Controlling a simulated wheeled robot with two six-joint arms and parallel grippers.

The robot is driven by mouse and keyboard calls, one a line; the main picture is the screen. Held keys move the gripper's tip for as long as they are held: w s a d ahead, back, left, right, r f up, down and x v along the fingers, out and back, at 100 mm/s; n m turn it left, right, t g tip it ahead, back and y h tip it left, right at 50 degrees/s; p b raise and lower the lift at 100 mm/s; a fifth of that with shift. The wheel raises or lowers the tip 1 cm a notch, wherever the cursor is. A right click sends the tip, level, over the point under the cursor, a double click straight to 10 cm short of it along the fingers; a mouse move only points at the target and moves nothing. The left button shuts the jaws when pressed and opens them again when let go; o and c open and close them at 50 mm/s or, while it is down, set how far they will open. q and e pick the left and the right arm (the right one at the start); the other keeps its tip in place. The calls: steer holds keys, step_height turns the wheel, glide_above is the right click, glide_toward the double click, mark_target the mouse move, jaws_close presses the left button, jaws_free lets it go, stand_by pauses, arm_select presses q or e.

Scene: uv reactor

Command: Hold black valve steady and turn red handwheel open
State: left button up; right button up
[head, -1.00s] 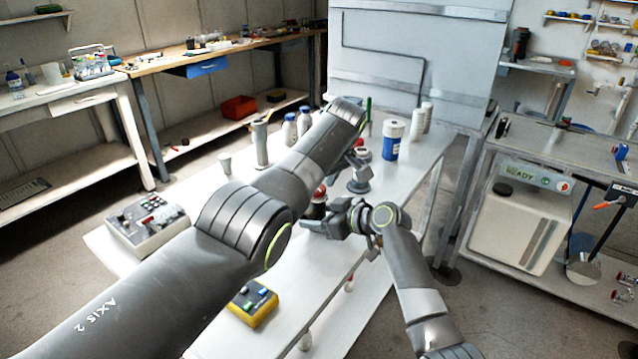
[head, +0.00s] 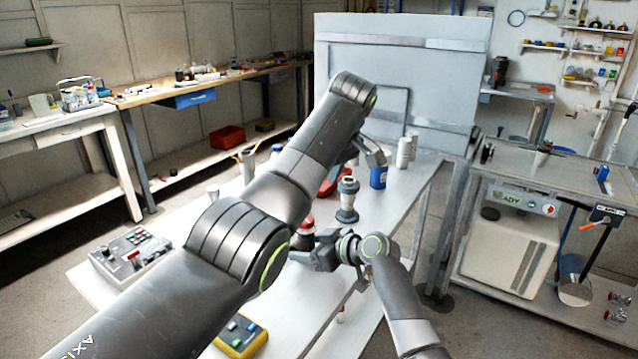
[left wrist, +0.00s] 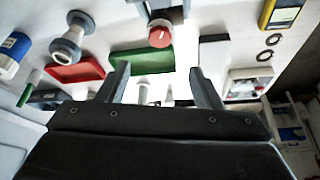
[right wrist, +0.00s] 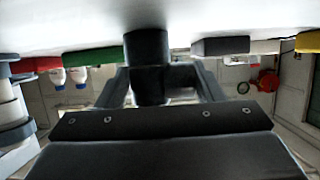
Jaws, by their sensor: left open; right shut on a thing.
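The red handwheel (head: 307,226) sits on the black valve, largely behind my left arm in the head view. In the left wrist view the round red handwheel (left wrist: 160,34) shows clearly, with a white mark on top. My right gripper (head: 318,253) is shut on the black valve; the dark valve body (right wrist: 147,65) stands between its fingers in the right wrist view. My left gripper (left wrist: 160,85) is open and empty, above the bench and apart from the handwheel, which lies beyond its fingertips in the left wrist view. In the head view its fingers are hard to make out.
A grey flanged fitting (head: 347,200) stands close by on the white bench. Behind it is a blue bottle (head: 378,177). Red (left wrist: 75,69) and green (left wrist: 141,60) flat pieces lie near the valve. A control box (head: 130,256) and a yellow box (head: 241,336) are at left and front.

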arm_select(q)
steer(key=shift+c, duration=1)
steer(key=shift+w+a, duration=0.15)
steer(key=shift+w, duration=0.15)
steer(key=shift+c, duration=0.3)
steer(key=w+a+r+m+t+h, duration=0.1)
steer(key=w+a+r+m+t, duration=0.1)
steer(key=w+a+m+t, duration=0.6)
steer(key=w+a+r+m+t+h, duration=0.1)
steer(key=w+a+r+m+t, duration=0.1)
steer(key=w+a+m+t, duration=0.65)
steer(key=n+g+h, duration=1.6)
steer(key=n+h, duration=0.2)
steer(key=n, duration=1.2)
glide_toward(306, 220)
steer(key=shift+t, duration=0.25)
steer(key=x, duration=1)
steer(key=shift+w+d+f, duration=0.1)
steer(key=shift+f, duration=0.1)
